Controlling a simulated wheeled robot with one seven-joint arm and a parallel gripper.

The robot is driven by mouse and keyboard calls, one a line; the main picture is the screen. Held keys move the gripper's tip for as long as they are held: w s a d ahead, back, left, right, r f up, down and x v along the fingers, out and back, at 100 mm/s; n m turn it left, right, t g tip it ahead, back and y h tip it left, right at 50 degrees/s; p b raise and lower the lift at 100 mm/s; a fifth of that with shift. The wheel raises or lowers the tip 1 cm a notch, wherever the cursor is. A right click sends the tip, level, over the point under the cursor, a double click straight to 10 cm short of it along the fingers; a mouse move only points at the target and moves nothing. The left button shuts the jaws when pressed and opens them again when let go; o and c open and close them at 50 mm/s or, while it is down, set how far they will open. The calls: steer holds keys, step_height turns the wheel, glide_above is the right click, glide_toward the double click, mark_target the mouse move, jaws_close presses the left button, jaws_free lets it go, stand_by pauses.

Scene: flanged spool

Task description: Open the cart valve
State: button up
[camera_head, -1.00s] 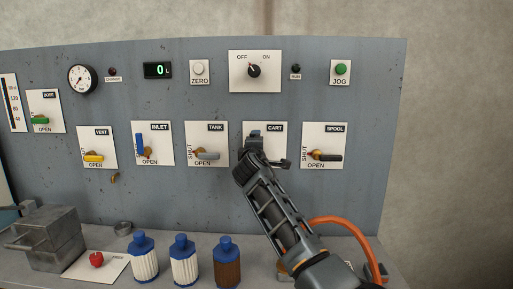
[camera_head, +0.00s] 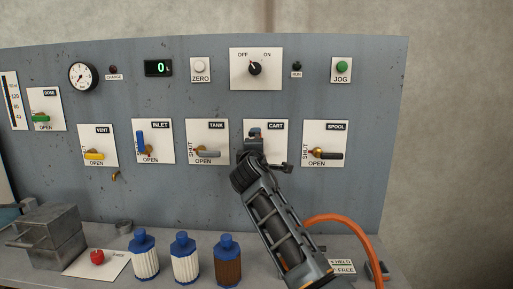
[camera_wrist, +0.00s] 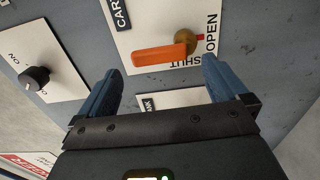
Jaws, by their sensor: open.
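The cart valve is on a white plate labelled CART (camera_head: 279,128) on the grey panel. Its orange lever (camera_wrist: 160,57) shows in the wrist view, with a brass pivot at its right end. The lever lies along the word SHUT; the word OPEN is past the pivot end. In the head view my arm hides the lever. My gripper (camera_wrist: 160,80) is open and empty, its two blue fingers apart. The lever appears just beyond the fingertips, across the gap; I cannot tell whether they touch. In the head view my gripper (camera_head: 257,140) is in front of the cart plate.
The tank valve lever (camera_head: 205,154) is left of my gripper and the spool valve lever (camera_head: 329,154) is right. The selector knob (camera_head: 254,68) is above. Several bottles, including a brown one (camera_head: 227,262), stand on the bench below. An orange hose (camera_head: 350,222) curves behind my arm.

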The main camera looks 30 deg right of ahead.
steer(key=shift+v, duration=1.8)
